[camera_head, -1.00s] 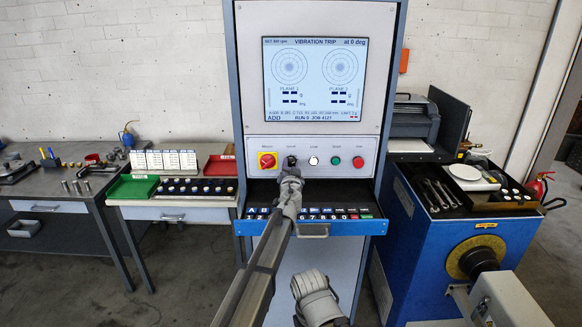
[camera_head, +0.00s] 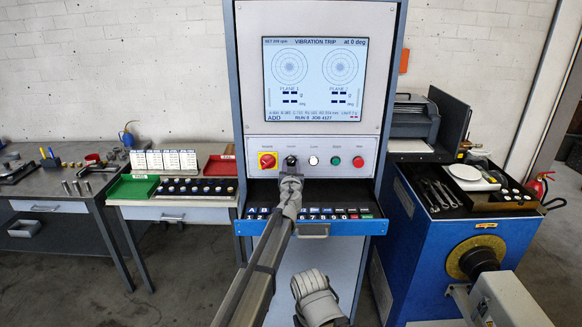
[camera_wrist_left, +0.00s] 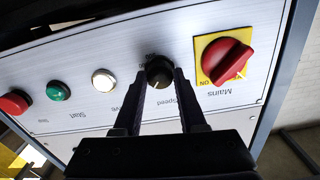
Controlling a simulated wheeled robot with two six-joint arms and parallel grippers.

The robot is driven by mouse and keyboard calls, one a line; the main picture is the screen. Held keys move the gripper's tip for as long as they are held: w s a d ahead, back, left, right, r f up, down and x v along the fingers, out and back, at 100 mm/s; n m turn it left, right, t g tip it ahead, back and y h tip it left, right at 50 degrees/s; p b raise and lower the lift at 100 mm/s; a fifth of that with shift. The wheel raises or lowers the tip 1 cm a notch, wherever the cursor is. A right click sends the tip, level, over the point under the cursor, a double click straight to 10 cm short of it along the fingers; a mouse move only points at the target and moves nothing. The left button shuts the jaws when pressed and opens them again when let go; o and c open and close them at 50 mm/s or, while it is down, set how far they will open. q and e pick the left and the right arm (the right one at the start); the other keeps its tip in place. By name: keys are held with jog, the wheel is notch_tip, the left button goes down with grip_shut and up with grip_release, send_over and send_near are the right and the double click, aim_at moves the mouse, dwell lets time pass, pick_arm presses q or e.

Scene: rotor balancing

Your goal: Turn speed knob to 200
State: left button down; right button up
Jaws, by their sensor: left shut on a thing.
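The black speed knob (camera_head: 291,161) is on the control panel below the screen, between the red mains switch (camera_head: 267,161) and a white button. In the left wrist view the knob (camera_wrist_left: 159,73) sits between the two fingers of my left gripper (camera_wrist_left: 160,80), upside down in that picture, with a pale mark on its face. My left gripper (camera_head: 291,172) is shut on the knob. The screen (camera_head: 314,79) has a small SET rpm line at top left, too small to read surely. A pale part of my other arm shows at the bottom centre; its fingers cannot be made out.
White (camera_head: 313,160), green (camera_head: 336,161) and red (camera_head: 358,162) buttons sit in a row right of the knob. A keyboard drawer (camera_head: 313,229) sticks out below the panel. Work tables stand left, and a blue machine (camera_head: 432,262) stands right.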

pick_arm(q)
jog(key=shift+s, duration=0.1)
jog(key=shift+c, duration=2.3)
grip_release()
jog(key=shift+r, duration=0.1)
notch_tip(320, 180, up, 10)
jog(key=p, duration=1)
